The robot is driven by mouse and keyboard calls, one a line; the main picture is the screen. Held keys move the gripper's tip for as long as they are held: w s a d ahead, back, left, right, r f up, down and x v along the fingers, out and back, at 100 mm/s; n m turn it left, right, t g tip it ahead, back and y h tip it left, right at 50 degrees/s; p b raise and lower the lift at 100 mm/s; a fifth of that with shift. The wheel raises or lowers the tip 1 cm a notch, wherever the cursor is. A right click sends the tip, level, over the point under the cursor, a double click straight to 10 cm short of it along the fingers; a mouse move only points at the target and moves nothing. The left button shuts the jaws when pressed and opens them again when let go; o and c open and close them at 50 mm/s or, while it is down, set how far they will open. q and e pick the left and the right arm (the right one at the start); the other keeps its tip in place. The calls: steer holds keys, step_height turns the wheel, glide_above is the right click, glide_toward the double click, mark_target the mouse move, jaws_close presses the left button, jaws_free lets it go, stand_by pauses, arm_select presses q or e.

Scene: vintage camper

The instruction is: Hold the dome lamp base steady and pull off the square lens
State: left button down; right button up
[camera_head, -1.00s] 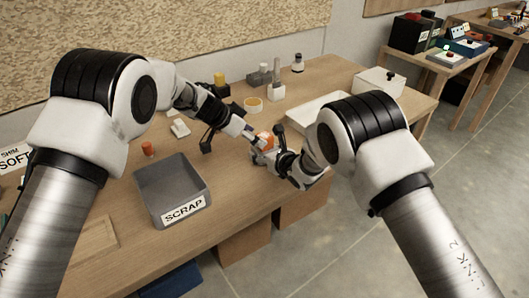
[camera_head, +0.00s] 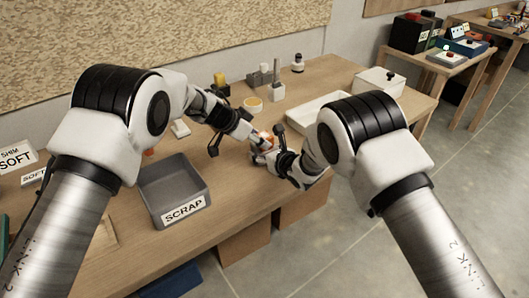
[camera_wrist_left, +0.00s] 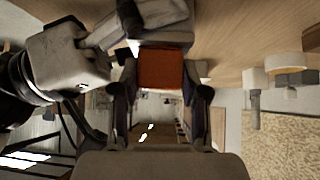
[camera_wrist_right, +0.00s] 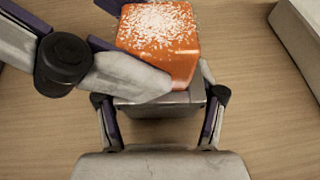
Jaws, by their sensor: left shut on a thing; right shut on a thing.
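The square orange lens (camera_wrist_right: 158,45) has a speckled white glare on top. It sits over the grey lamp base (camera_wrist_right: 165,105) in the right wrist view, looking slightly tilted; I cannot tell whether they still touch. My left gripper (camera_head: 256,139) is shut on the lens, which shows red-orange between its fingers in the left wrist view (camera_wrist_left: 163,68). My right gripper (camera_wrist_right: 158,122) is shut on the base low over the table; it also shows in the head view (camera_head: 262,157). The fingers hide much of both parts in the head view.
A grey SCRAP bin (camera_head: 174,190) stands left of the grippers on the wooden table (camera_head: 235,205). A white tray (camera_head: 316,113) lies to the right. The table's front edge is close to my right gripper.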

mark_target(266, 134)
arm_select(q)
steer(key=shift+r, duration=0.1)
arm_select(e)
steer(key=shift+f, duration=0.1)
arm_select(q)
steer(key=shift+r, duration=1.45)
steer(key=shift+r, duration=2)
arm_select(e)
steer(key=o, duration=1.5)
